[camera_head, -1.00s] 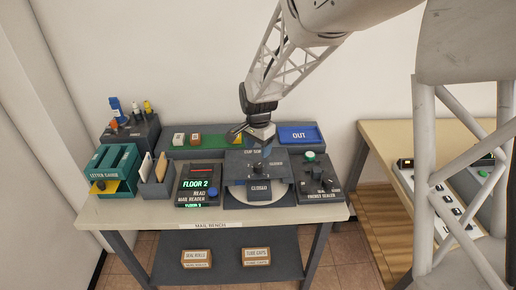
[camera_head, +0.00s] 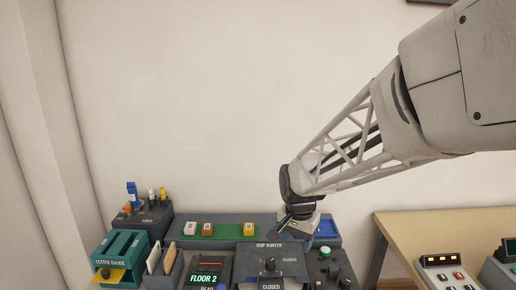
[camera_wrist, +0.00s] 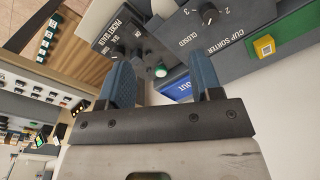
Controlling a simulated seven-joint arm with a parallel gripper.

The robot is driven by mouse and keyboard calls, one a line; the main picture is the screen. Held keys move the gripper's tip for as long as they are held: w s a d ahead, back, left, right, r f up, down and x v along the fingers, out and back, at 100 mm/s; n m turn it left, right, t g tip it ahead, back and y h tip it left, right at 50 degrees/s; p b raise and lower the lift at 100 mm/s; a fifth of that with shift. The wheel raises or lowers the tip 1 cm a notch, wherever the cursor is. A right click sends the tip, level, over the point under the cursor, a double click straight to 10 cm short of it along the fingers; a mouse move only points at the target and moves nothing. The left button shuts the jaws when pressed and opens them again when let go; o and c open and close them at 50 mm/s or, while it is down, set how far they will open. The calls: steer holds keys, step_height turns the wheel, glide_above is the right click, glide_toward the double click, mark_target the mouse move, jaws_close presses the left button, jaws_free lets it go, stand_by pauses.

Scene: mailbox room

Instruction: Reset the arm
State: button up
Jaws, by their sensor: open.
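My gripper (camera_head: 292,224) hangs above the back right of the bench in the head view, beside the cup sorter (camera_head: 256,262) and partly in front of the blue OUT tray (camera_head: 327,229). In the wrist view my gripper (camera_wrist: 165,78) has its two blue fingers spread apart with nothing between them. The dark cup sorter (camera_wrist: 212,27) with its CLOSED label, the sealer (camera_wrist: 122,38) with a green button and the blue OUT tray (camera_wrist: 178,90) lie beyond the fingers.
A green strip (camera_head: 230,231) holds small blocks. The letter gauge (camera_head: 120,255), a bottle holder (camera_head: 143,218) and a FLOOR 2 reader (camera_head: 205,278) stand left. A second table (camera_head: 420,228) with a button panel is at right.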

steer(key=s+d+r+n, duration=0.2)
steer(key=s, duration=0.6)
steer(key=s+d+r+n+t, duration=0.1)
steer(key=s+d+r+n, duration=0.1)
steer(key=s, duration=0.6)
steer(key=s+d+r+n, duration=0.2)
steer(key=s+d, duration=0.2)
steer(key=s, duration=0.5)
steer(key=shift+d+r+t, duration=0.25)
steer(key=shift+r+t, duration=0.15)
